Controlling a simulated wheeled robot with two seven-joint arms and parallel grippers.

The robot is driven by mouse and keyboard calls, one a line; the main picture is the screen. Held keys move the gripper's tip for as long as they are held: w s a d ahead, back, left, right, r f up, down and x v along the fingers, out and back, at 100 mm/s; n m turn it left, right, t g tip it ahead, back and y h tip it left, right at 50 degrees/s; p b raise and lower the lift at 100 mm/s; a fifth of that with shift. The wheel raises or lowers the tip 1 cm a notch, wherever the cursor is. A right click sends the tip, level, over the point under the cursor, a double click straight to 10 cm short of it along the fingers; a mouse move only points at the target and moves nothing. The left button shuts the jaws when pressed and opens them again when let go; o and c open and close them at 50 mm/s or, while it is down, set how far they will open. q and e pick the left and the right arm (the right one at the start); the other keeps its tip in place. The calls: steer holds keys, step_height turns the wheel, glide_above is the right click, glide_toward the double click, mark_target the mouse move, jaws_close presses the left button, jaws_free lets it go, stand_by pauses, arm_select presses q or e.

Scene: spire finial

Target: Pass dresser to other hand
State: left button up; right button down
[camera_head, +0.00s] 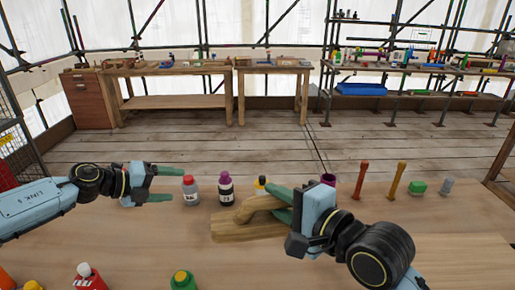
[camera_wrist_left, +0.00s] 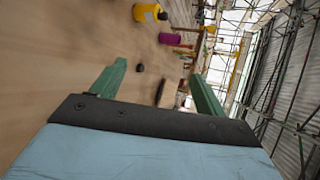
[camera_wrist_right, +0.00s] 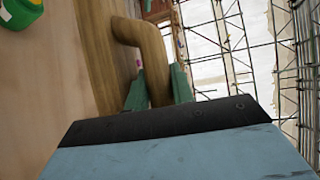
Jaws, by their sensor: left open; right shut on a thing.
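The wooden dresser (camera_head: 247,229), a thick block with a looped handle, is held just in front of the row of bottles in the head view. My right gripper (camera_head: 284,204) is shut on its handle. In the right wrist view the dresser's bent handle (camera_wrist_right: 155,50) passes between the green fingers (camera_wrist_right: 158,88), and part of its block runs along the left. My left gripper (camera_head: 168,184) is open and empty, left of the dresser and apart from it. The left wrist view shows its fingers (camera_wrist_left: 155,88) spread with nothing between them.
A red-capped bottle (camera_head: 190,191) and a purple-capped bottle (camera_head: 226,189) stand between my left gripper and the dresser. Several bottles line the near edge.

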arm_select(q)
steer(key=s+d+r+m+g+h, duration=0.1)
steer(key=d+r+m+g, duration=0.4)
steer(key=d, duration=0.5)
steer(key=m+g+y, duration=0.5)
steer(key=m+y, duration=0.6)
steer(key=m, duration=0.5)
glide_toward(259, 214)
steer(key=x, duration=0.9)
steer(key=shift+s, duration=0.15)
steer(key=shift+c, duration=0.4)
